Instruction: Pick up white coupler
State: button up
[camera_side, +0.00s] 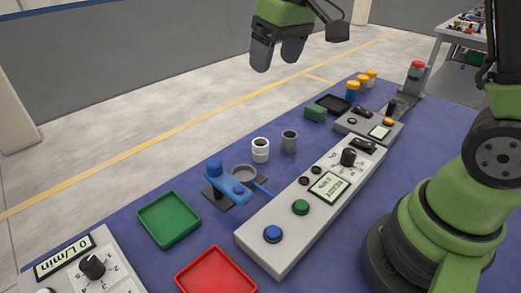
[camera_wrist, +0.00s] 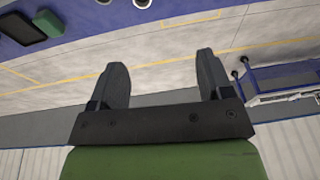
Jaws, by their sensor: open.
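The white coupler (camera_side: 260,150) stands upright on the blue table, left of a grey pipe piece (camera_side: 289,141). My gripper (camera_side: 277,57) is open and empty, high above the table and up from the coupler in the side view. In the wrist view my gripper (camera_wrist: 164,75) shows its two dark fingers spread apart with nothing between them. At the top edge of the wrist view, a white ring-shaped end (camera_wrist: 142,3) is cut off by the frame; it looks like the coupler.
A blue clamp fixture (camera_side: 227,185) stands left of the coupler. A long control panel (camera_side: 310,205) lies in front. Green (camera_side: 168,220) and red (camera_side: 216,272) trays are at the left. A green block (camera_side: 315,112) and a black tray (camera_side: 333,104) lie behind right. The space above the coupler is clear.

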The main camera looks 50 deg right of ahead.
jog(key=w+d+f+n+g, duration=0.2)
jog(key=w+f, duration=0.4)
jog(key=f, duration=0.3)
send_over(260, 142)
jog(key=shift+n+g+h, duration=0.3)
jog(key=shift+g, duration=0.1)
notch_tip(260, 142, down, 10)
jog(key=shift+r, duration=0.25)
notch_tip(260, 142, down, 6)
jog(key=shift+r, duration=0.15)
jog(key=shift+c, duration=0.5)
jog(key=c, duration=0.9)
